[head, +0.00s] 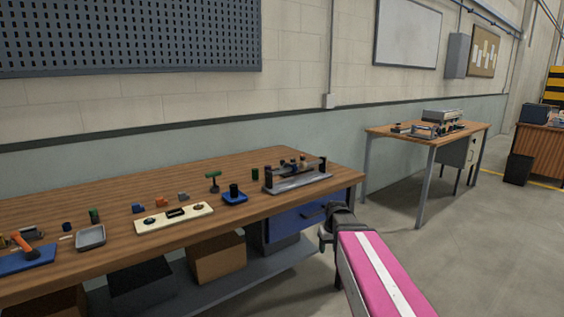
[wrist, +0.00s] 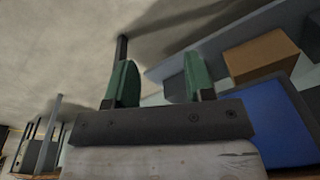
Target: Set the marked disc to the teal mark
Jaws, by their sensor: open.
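The marked disc and the teal mark cannot be made out at this size. A cream board (head: 176,219) with small dark round parts lies near the front edge of the wooden workbench (head: 105,206). A grey roller fixture (head: 298,182) with dark and brown rollers stands at the bench's right end. My gripper (head: 325,239) hangs off the bench's front right corner, below the bench top and apart from these things. In the wrist view my gripper (wrist: 160,83) has its two green fingers wide apart, with nothing between them.
A blue tray (head: 235,198), a grey tray (head: 90,238), and several small blocks and knobs are on the bench. Below are a blue drawer (head: 297,218) and a cardboard box (head: 216,258). A second table (head: 400,131) stands beyond.

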